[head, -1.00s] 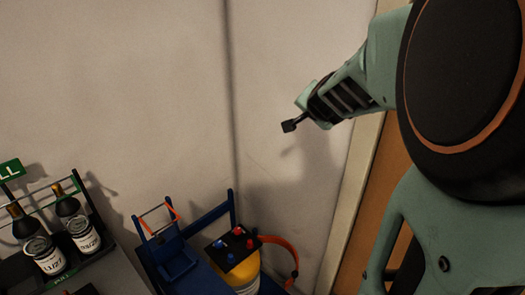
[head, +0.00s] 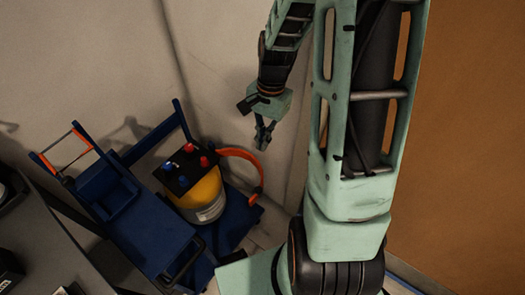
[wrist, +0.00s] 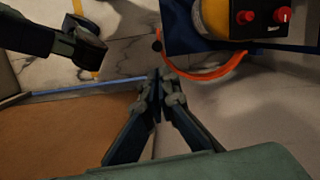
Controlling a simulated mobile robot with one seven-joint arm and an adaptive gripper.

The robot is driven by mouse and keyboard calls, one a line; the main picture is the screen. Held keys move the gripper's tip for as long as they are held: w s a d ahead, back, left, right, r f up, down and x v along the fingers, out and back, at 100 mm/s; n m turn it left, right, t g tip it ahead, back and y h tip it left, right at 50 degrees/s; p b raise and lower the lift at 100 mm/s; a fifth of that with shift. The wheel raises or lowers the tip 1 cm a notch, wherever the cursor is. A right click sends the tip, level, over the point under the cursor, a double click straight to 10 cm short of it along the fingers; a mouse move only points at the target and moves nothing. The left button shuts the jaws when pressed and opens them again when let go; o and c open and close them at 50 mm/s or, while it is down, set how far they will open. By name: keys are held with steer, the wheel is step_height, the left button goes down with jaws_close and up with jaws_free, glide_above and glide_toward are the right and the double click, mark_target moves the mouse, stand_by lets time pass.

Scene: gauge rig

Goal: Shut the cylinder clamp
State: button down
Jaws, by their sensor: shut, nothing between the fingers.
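The orange curved clamp arm (head: 250,166) stands out to the right of the yellow cylinder (head: 203,192), with a gap between the band and the cylinder's side. Its dark free end points toward the front right. In the wrist view the orange clamp arm (wrist: 208,75) curves below the yellow cylinder (wrist: 212,18). My gripper (head: 262,142) is shut and empty, above and to the right of the clamp arm in the head view. In the wrist view my gripper (wrist: 157,80) shows close to the band's left end, with no clear contact.
The cylinder stands on a blue cart (head: 160,235) with a black box (head: 188,165) of red and blue knobs on top. A wall is behind, and an orange-brown panel (head: 460,150) is at right. A grey table (head: 40,240) is at left.

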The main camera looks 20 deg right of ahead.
step_height(320, 180, down, 21)
steer(key=m+b, duration=0.2)
steer(key=b, duration=0.4)
steer(key=shift+s+d+y, duration=0.35)
steer(key=shift+d+y, duration=0.05)
